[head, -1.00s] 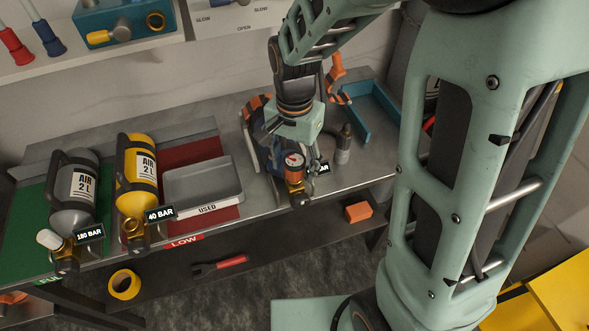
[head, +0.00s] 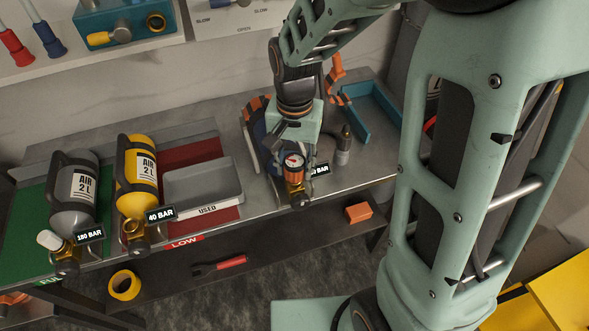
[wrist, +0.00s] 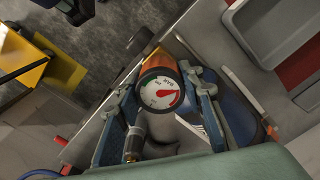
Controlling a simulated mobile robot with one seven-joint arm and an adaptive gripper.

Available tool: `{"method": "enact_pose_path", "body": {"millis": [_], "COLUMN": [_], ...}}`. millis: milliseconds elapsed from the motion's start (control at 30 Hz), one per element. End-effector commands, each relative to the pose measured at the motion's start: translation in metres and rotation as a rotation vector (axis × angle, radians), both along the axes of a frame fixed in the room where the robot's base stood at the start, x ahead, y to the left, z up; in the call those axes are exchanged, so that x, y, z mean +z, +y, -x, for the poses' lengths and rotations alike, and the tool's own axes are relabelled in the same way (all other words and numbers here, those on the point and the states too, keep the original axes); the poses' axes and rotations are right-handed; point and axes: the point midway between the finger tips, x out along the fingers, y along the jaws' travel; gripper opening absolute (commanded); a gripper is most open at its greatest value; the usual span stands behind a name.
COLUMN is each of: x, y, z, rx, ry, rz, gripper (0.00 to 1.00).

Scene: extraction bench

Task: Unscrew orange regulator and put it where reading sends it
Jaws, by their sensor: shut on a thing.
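The gauge numbers are too small to read. A brass valve (head: 298,197) is below the regulator near the bench's front edge. My gripper (head: 294,168) is shut on the regulator, with one finger on each side of it in the wrist view (wrist: 172,92). A dark blue cylinder (wrist: 238,112) lies behind it, mostly hidden by my gripper. A black BAR tag (head: 319,170) beside the regulator is partly covered.
A grey cylinder (head: 75,190) tagged 180 BAR lies on a green mat (head: 22,225). A grey USED tray (head: 203,184) sits on that mat. A dark bottle (head: 343,150) and blue tray (head: 372,112) stand right.

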Motion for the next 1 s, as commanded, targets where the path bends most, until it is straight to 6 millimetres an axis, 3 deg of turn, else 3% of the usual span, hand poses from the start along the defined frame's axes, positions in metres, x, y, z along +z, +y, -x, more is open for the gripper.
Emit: {"method": "enact_pose_path", "body": {"millis": [100, 1000], "x": [0.001, 0.018], "y": [0.000, 0.000], "z": [0.000, -0.001], "rx": [0.147, 0.131], "ry": [-0.001, -0.002], "rz": [0.000, 0.001], "gripper": [0.07, 0.06]}}
